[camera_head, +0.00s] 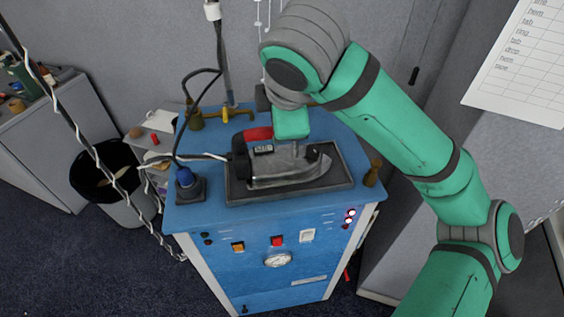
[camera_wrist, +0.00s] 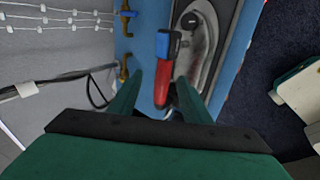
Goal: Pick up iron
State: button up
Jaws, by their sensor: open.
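The iron (camera_head: 285,168) rests on a dark tray (camera_head: 240,195) on top of a blue steam unit. It has a grey metal body, a black rear and a red-topped handle (camera_head: 258,134). My gripper (camera_head: 295,145) is above the iron and partly covers its handle in the head view. In the wrist view my gripper (camera_wrist: 160,78) is open, with the red handle (camera_wrist: 163,92) showing between its two fingers. The iron's metal body (camera_wrist: 207,45) lies to the right there. I cannot tell whether the fingers touch the handle.
The blue unit (camera_head: 275,285) has buttons and a gauge in front. A blue-capped fitting (camera_head: 186,180), brass fittings (camera_head: 372,172) and a black cable surround the iron. A bin (camera_head: 120,200) stands left. Grey walls stand behind and right.

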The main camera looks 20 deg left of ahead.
send_over(276, 153)
jog(key=shift+a+f, duration=0.1)
jog(key=shift+f, duration=4.5)
jog(key=shift+r, duration=0.1)
grip_shut()
